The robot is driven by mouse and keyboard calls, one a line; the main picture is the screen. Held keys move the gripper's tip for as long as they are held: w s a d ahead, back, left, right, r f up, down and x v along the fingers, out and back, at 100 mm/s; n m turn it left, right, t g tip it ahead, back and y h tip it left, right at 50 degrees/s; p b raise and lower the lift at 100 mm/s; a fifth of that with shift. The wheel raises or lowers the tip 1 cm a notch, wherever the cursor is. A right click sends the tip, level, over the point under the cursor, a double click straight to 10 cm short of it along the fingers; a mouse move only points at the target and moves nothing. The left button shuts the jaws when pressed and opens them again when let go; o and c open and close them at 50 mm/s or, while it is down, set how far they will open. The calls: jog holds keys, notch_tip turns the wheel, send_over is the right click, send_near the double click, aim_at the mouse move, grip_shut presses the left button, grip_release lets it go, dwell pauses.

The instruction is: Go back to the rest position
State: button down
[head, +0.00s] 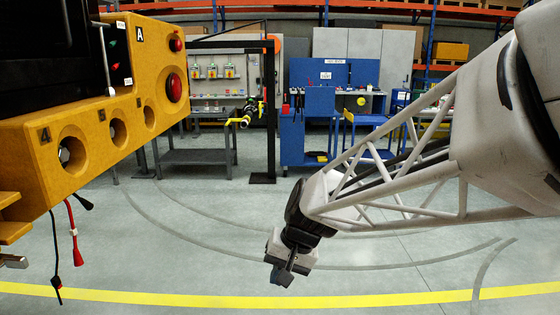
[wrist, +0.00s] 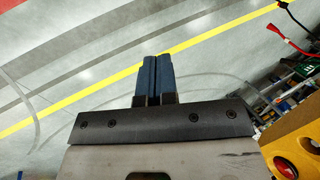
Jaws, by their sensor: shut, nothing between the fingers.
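My gripper (head: 283,274) hangs at the end of my lattice arm, low in the middle of the head view, over the open floor. In the wrist view its two blue fingers (wrist: 154,80) lie side by side, closed together with nothing between them. The gripper is apart from everything around it. A yellow panel (head: 120,100) with round holes and red buttons stands to its left in the head view. Its corner with a red button (wrist: 290,160) also shows at the lower right of the wrist view.
Red and black cables (head: 75,240) hang below the yellow panel. A grey table (head: 197,157), a black post frame (head: 268,110) and a blue workstation (head: 310,120) stand farther back. A yellow line (head: 200,299) crosses the floor. The floor around my gripper is clear.

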jog(key=s+d+r+t+h, duration=0.1)
jog(key=s+d+h, duration=0.1)
jog(key=s+d, duration=0.6)
jog(key=s+d+r+t+h, duration=0.1)
jog(key=s+d+r+h, duration=0.1)
jog(key=s+d, duration=0.7)
jog(key=shift+d+r+h, duration=0.25)
jog(key=shift+d+h, duration=0.15)
jog(key=shift+d, duration=0.5)
dwell(0.6)
